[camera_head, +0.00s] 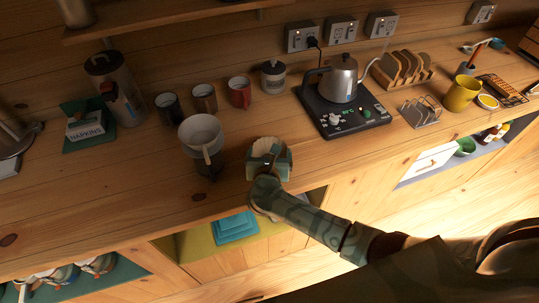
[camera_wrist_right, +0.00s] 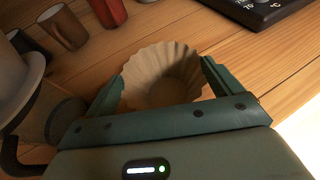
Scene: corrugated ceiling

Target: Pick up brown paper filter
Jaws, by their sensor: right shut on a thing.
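The brown paper filter (camera_wrist_right: 162,74) is a fluted, pale tan cup between the two green fingers of my right gripper (camera_wrist_right: 163,82) in the wrist view. The fingers touch its sides and are shut on it. In the head view the filter (camera_head: 270,149) shows at the end of my right arm, by the counter's front part, its near side partly hidden by my right gripper (camera_head: 270,162). I cannot tell whether its base touches the counter. My left gripper is not in view.
A white dripper (camera_head: 201,133) on a stand is close left of the filter. Several mugs, including a red one (camera_head: 239,92), stand behind. A kettle (camera_head: 338,79) on a black scale (camera_head: 345,114) is to the right. An open shelf with teal items (camera_head: 236,227) lies below the counter edge.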

